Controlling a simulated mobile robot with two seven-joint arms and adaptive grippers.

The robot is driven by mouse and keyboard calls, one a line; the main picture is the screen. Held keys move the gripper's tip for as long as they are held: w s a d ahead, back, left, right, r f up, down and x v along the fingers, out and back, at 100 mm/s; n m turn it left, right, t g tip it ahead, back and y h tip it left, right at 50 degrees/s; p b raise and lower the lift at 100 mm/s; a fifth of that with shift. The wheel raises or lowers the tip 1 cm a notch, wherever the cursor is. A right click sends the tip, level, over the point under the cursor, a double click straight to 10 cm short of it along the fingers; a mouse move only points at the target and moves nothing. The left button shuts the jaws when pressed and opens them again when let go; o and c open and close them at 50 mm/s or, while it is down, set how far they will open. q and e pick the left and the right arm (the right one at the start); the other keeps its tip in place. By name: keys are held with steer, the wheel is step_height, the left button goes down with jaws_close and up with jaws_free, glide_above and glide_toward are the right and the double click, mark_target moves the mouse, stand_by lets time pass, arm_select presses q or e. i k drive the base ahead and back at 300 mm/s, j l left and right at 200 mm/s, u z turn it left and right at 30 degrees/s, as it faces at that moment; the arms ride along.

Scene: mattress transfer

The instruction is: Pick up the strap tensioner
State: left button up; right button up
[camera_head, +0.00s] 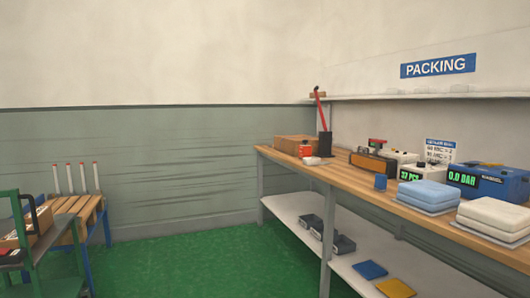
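I see a wooden packing bench (343,174) on the right, running along the wall. A tall red-handled tool (321,108) stands upright in a black holder (325,145) near the bench's far end. An orange and black device with a red top (373,161) sits farther right on the bench. I cannot tell for sure which of these is the strap tensioner. Neither of my grippers shows in this view.
A cardboard box (292,144) lies on the bench's far end. Folded blue (429,194) and white (495,215) pads lie nearer, beside a blue machine (489,182). A green cart (38,250) and slatted wooden stand (88,206) are at left. Green floor (205,263) between is clear.

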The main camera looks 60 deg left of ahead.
mark_target(304, 151)
steer(key=u, duration=1.65)
steer(key=i+j+u, duration=0.15)
steer(key=u, duration=0.85)
steer(key=i, duration=3.35)
steer(key=i+z, duration=0.15)
steer(key=i, duration=0.3)
steer(key=i+j+z, duration=0.2)
steer(key=i, duration=0.25)
steer(key=i+j+z, duration=0.15)
steer(key=i, duration=0.3)
steer(key=z, duration=1.65)
